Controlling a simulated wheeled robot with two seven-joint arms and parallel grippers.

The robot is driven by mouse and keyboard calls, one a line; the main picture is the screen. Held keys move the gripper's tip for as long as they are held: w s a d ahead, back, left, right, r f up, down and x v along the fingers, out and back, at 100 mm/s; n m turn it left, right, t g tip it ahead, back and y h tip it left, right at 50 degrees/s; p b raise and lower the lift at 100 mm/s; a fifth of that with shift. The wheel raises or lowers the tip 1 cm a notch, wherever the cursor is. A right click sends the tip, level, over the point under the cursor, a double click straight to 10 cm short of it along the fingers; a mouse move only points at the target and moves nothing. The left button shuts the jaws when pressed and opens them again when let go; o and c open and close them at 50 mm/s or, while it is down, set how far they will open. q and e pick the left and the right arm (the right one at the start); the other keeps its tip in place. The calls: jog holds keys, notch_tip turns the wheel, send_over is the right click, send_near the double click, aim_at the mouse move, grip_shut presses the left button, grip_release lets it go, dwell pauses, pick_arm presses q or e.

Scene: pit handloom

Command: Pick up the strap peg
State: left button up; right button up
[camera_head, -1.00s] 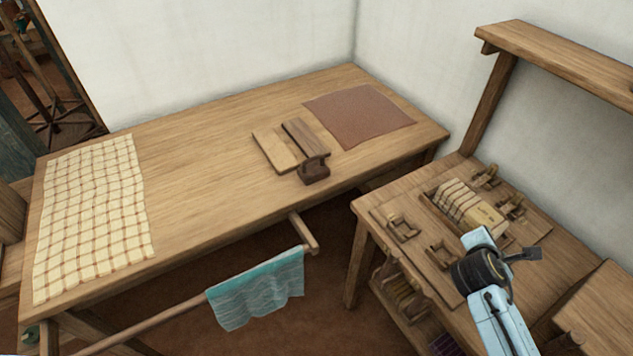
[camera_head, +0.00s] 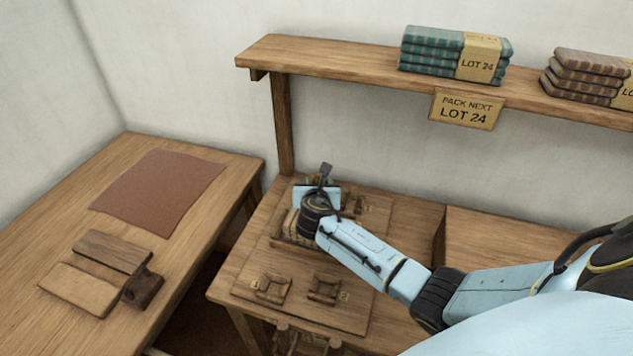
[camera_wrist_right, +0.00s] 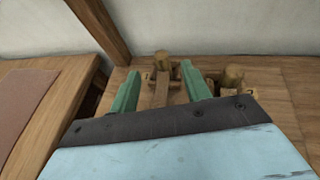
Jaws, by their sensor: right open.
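In the right wrist view, a small wooden peg with a round end (camera_wrist_right: 161,62) stands upright in a wooden holder by the label 1. A second wooden peg (camera_wrist_right: 233,76) stands to the right by the label 2. I cannot tell for sure which is the strap peg. My right gripper (camera_wrist_right: 161,72) is open, its two green fingers on either side of the first peg's holder in the picture, with nothing held. In the head view my right gripper (camera_head: 318,194) is over the far part of the peg board (camera_head: 297,262) and hides part of it. My left gripper is not in view.
Two empty-looking wooden cradles (camera_head: 323,288) sit at the board's near side. A shelf (camera_head: 340,68) with folded cloth bundles (camera_head: 455,55) and a LOT 24 sign (camera_head: 466,109) stands behind. The left table holds a brown cloth (camera_head: 160,190) and wooden blocks (camera_head: 113,252).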

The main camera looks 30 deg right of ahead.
aim_at(319, 179)
jog(key=b+x, duration=0.1)
jog(key=x, duration=0.3)
jog(key=shift+w+d+f, duration=0.1)
jog(key=shift+w+f, duration=0.05)
jog(key=b+x, duration=0.1)
jog(key=x, duration=0.1)
jog(key=b+x, duration=0.2)
jog(key=x, duration=0.1)
jog(key=shift+f, duration=0.25)
jog(key=c, duration=1)
